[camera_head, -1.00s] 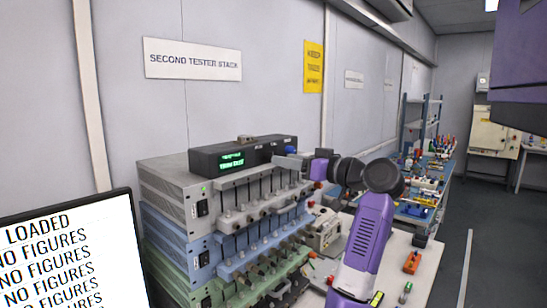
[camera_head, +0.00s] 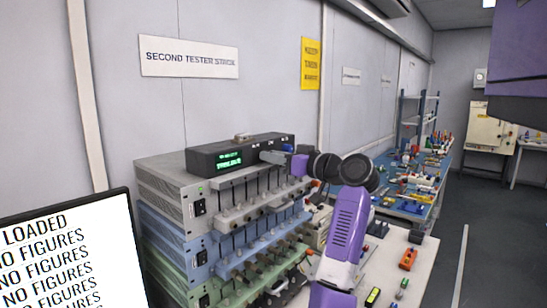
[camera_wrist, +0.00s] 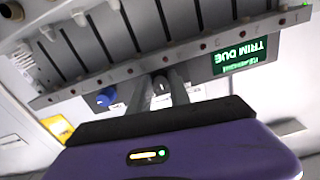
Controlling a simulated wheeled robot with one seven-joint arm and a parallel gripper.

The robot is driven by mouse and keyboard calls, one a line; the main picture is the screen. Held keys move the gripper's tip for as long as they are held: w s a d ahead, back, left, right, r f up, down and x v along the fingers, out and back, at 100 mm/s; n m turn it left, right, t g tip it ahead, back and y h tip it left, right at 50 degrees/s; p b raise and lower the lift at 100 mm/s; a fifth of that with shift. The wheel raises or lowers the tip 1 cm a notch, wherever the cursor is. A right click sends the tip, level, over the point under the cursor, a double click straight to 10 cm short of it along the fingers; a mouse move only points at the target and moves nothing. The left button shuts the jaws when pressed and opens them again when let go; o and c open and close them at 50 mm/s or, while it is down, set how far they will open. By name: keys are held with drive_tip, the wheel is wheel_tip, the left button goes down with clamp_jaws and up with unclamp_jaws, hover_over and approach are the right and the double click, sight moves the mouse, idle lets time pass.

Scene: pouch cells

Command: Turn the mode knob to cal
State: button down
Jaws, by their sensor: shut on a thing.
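My gripper (camera_head: 268,157) is at the front face of the black unit (camera_head: 205,162) on top of the tester stack, right of its green display (camera_head: 229,160). In the wrist view, my gripper's two grey fingers (camera_wrist: 171,88) are close together, shut on a small pale knob (camera_wrist: 162,87), which I take to be the mode knob. The fingers hide most of it, and I cannot read its setting. The display also shows upside down in the wrist view (camera_wrist: 245,57) and reads "TRIM DUE". A blue knob (camera_wrist: 105,97) sits beside the fingers, apart from them.
Grey, blue and green testers (camera_head: 175,228) with rows of clamps stand below the black unit. A monitor (camera_head: 65,255) fills the lower left. A white bench (camera_head: 405,250) with small coloured items lies right of my arm. A blue bench (camera_head: 420,195) stands farther back.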

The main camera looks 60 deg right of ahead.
drive_tip(key=shift+r+m+p, duration=0.1)
drive_tip(key=shift+m+p, duration=0.5)
drive_tip(key=shift+m, duration=0.9)
drive_tip(key=c, duration=1.2)
unclamp_jaws()
drive_tip(key=b+v, duration=0.1)
drive_tip(key=v, duration=0.6)
drive_tip(key=shift+s, duration=0.4)
